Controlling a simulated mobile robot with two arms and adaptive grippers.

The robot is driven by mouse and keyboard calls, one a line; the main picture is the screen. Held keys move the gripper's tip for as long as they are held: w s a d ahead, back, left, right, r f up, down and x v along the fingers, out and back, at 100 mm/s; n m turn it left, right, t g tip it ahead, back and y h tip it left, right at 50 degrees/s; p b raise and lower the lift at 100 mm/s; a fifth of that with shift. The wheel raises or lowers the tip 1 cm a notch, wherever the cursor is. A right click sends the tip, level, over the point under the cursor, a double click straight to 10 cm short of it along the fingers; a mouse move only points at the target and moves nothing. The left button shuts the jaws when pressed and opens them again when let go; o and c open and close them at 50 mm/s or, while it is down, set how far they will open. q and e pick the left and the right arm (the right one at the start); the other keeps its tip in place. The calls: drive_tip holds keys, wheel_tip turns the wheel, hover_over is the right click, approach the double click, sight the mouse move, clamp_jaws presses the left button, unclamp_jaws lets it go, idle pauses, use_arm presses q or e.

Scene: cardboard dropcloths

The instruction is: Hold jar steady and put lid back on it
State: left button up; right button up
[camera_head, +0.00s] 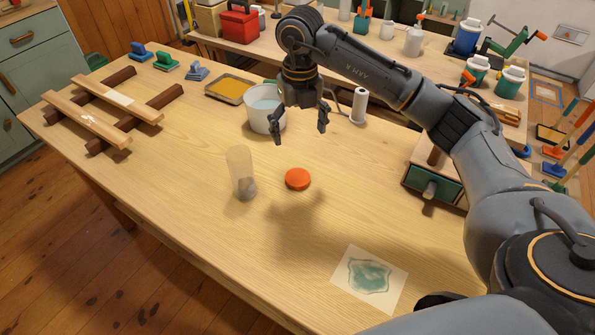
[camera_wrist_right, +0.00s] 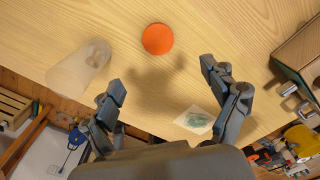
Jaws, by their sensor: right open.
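A clear jar (camera_head: 241,172) stands upright on the wooden table, with something greyish at its bottom; its top looks open. The orange-red lid (camera_head: 297,179) lies flat on the table just right of the jar. My right gripper (camera_head: 301,135) is open and empty, above the table and behind the lid in the head view. In the right wrist view my open fingers (camera_wrist_right: 168,86) frame bare table, with the lid (camera_wrist_right: 158,39) beyond them and the jar (camera_wrist_right: 80,68) to the left. My left gripper is not in view.
A white bucket (camera_head: 262,118) and a yellow paint tray (camera_head: 229,90) stand behind the jar. A white roller (camera_head: 359,105) is to the right of my gripper. A stained paper (camera_head: 369,277) lies in front; the table between is clear.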

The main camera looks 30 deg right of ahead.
hover_over(296, 175)
drive_tip(key=f, duration=0.5)
drive_tip(key=f+p, duration=0.1)
drive_tip(key=f, duration=0.1)
drive_tip(key=shift+s+d+f, duration=0.15)
drive_tip(key=shift+s+d, duration=0.05)
drive_tip(key=shift+s, duration=0.2)
drive_tip(key=shift+f, duration=0.6)
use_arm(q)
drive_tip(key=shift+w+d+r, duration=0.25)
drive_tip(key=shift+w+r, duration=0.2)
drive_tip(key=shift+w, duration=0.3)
use_arm(e)
drive_tip(key=shift+f, duration=0.1)
drive_tip(key=shift+w+a+f, duration=0.1)
drive_tip(key=shift+w+f, duration=0.05)
drive_tip(key=shift+f, duration=0.2)
drive_tip(key=f, duration=0.3)
drive_tip(key=f+p, duration=0.1)
drive_tip(key=shift+w+f, duration=0.2)
drive_tip(key=shift+w, duration=0.05)
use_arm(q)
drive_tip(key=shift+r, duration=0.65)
